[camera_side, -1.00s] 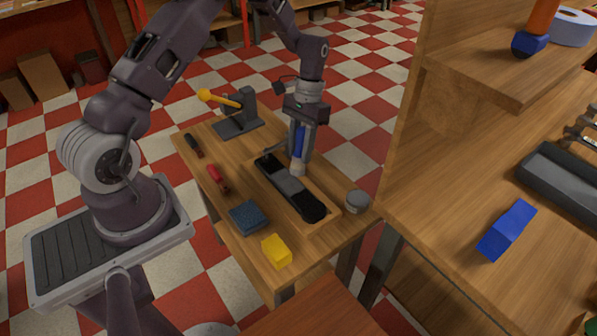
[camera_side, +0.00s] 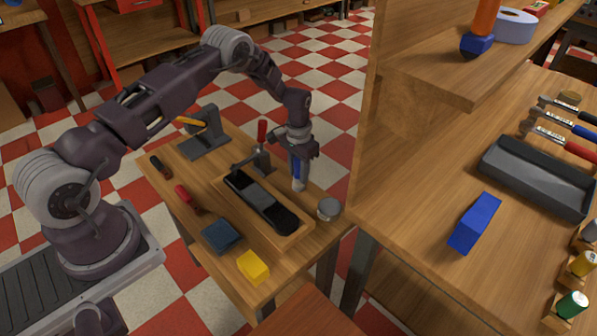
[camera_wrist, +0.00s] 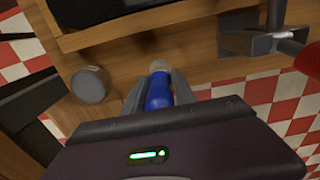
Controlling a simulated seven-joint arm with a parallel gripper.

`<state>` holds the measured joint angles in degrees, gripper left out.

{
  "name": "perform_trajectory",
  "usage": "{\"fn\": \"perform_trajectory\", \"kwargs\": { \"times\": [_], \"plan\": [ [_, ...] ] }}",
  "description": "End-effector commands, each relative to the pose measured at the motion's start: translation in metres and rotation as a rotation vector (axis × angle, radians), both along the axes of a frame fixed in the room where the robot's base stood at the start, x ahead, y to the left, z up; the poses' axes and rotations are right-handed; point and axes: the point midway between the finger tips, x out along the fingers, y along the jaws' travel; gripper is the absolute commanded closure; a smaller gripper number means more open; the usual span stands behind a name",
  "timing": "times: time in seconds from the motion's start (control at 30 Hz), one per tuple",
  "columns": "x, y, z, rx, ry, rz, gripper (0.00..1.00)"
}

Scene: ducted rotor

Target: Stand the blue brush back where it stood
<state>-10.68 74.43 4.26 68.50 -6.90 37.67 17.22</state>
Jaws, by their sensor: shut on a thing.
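The blue brush (camera_side: 295,168) is upright in my gripper (camera_side: 296,160), its pale bristle end (camera_side: 299,185) pointing down. It is above or at the table's far right edge, just right of the wooden tray; I cannot tell whether its tip touches the wood. In the wrist view the blue handle (camera_wrist: 158,92) sits between the fingers of my gripper (camera_wrist: 160,85), which is shut on it. The pale end shows beyond the fingers. A grey round container (camera_side: 328,208) stands nearer the front right; it also shows in the wrist view (camera_wrist: 90,84).
A wooden tray (camera_side: 290,238) with a black piece (camera_side: 262,203) fills the table's middle. A red-handled clamp (camera_side: 262,133) stands behind it. A blue sponge-like block (camera_side: 221,235), a yellow block (camera_side: 253,267) and a red-handled tool (camera_side: 187,198) lie in front.

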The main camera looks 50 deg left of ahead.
Motion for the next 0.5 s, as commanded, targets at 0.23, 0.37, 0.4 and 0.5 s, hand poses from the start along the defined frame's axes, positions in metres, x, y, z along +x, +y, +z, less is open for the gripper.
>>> {"fn": "perform_trajectory", "kwargs": {
  "times": [0.23,0.37,0.4,0.5],
  "plan": [
    [-0.0002,0.0000,-0.0022,0.000,0.001,0.000,1.00],
    [-0.0002,0.0000,-0.0017,0.000,0.001,0.000,0.46],
    [-0.0002,0.0000,-0.0016,0.000,0.001,0.000,0.46],
    [-0.0003,0.0000,-0.0016,0.000,0.001,0.000,0.46]
  ]
}}
